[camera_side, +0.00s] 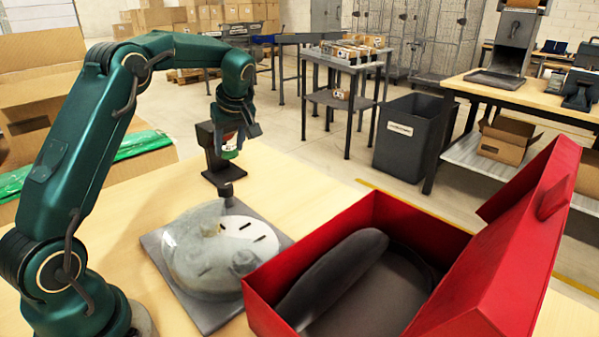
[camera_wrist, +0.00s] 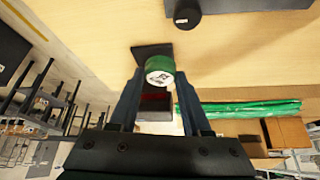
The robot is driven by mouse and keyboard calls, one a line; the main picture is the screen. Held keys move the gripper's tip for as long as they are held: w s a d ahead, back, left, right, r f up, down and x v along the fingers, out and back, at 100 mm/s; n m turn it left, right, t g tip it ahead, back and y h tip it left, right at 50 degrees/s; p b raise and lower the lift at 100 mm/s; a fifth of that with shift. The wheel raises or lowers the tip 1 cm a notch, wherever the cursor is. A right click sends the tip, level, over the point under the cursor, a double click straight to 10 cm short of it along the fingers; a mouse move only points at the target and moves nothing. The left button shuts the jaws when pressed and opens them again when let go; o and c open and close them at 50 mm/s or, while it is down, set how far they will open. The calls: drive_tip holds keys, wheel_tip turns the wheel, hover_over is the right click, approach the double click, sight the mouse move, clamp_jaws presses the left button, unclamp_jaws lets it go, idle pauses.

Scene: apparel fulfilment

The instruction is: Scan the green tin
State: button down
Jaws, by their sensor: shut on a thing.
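The green tin (camera_side: 229,150) hangs upright in my gripper (camera_side: 238,128) above the wooden table in the side view. In the wrist view the tin (camera_wrist: 160,66) shows a green rim and a white label with dark print, between my fingertips (camera_wrist: 158,82). My gripper is shut on it. A black scanner on a stand (camera_side: 208,150) is just beside the tin, to its left in the side view. In the wrist view the scanner (camera_wrist: 155,100) shows a dark red window close to the tin. I cannot tell whether they touch.
A translucent dome and white slotted disc (camera_side: 225,250) sit on a grey mat (camera_side: 155,245). An open red box (camera_side: 290,262) with a dark rounded object inside stands front right. A small black knob (camera_side: 227,190) is near the scanner. Bare table lies right of the scanner.

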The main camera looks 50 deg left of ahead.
drive_tip(key=shift+m+t, duration=0.3)
drive_tip(key=shift+m, duration=0.4)
drive_tip(key=w+d+f, duration=0.2)
drive_tip(key=f, duration=0.1)
drive_tip(key=w+d+f, duration=0.1)
drive_tip(key=f, duration=0.1)
drive_tip(key=shift+w+d+f, duration=0.1)
drive_tip(key=shift+w+f, duration=0.05)
drive_tip(key=shift+f, duration=0.1)
drive_tip(key=shift+a+f, duration=0.6)
drive_tip(key=shift+a, duration=0.25)
drive_tip(key=shift+a+f, duration=0.55)
drive_tip(key=shift+a, duration=0.35)
drive_tip(key=shift+a+f, duration=0.6)
drive_tip(key=shift+a, duration=0.25)
drive_tip(key=w+d+v, duration=0.1)
drive_tip(key=v, duration=0.6)
drive_tip(key=shift+w+f, duration=0.1)
drive_tip(key=shift+w, duration=0.05)
